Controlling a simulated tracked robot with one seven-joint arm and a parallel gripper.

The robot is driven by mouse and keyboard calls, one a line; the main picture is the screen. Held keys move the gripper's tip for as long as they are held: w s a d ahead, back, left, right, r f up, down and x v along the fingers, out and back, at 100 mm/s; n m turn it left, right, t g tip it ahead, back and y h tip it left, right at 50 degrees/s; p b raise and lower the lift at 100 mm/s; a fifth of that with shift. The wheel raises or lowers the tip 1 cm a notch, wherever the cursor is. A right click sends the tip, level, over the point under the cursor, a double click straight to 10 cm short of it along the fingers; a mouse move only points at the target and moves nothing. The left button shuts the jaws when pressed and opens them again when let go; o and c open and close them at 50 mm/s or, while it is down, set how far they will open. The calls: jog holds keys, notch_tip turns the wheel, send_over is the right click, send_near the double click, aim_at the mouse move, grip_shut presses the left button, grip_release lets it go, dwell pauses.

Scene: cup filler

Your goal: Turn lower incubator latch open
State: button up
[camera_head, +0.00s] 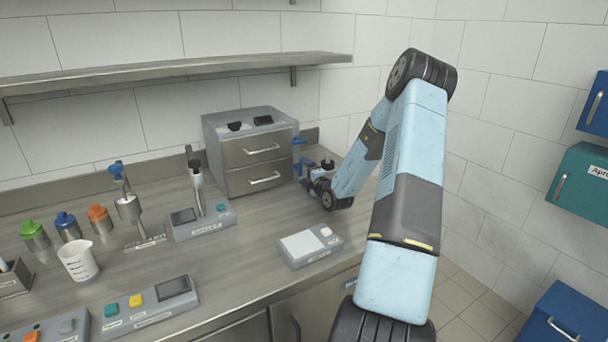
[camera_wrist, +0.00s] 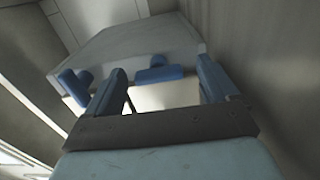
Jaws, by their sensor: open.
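The incubator (camera_head: 226,140) is a grey box with two handled fronts, one above the other, at the back of the counter. A blue latch (camera_head: 299,141) shows at its right edge, at upper-front height. Lower blue parts there are small and partly hidden by my gripper (camera_head: 306,173), so latch and fingers are hard to separate. In the wrist view, two blue latch-like pieces show on a grey body (camera_wrist: 130,45): one at left (camera_wrist: 74,84) and one in the middle (camera_wrist: 160,73). The middle one appears between the open fingers of my gripper (camera_wrist: 160,66); contact cannot be told.
A stand device (camera_head: 202,222), a flat device with a pale plate (camera_head: 305,245), a beaker (camera_head: 78,261) and several capped bottles stand on the counter. A shelf (camera_head: 170,70) runs above. The wall (camera_head: 335,130) is close behind my gripper.

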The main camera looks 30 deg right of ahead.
jog(key=s, duration=1.3)
jog(key=shift+s+d, duration=0.2)
jog(key=shift+s, duration=0.2)
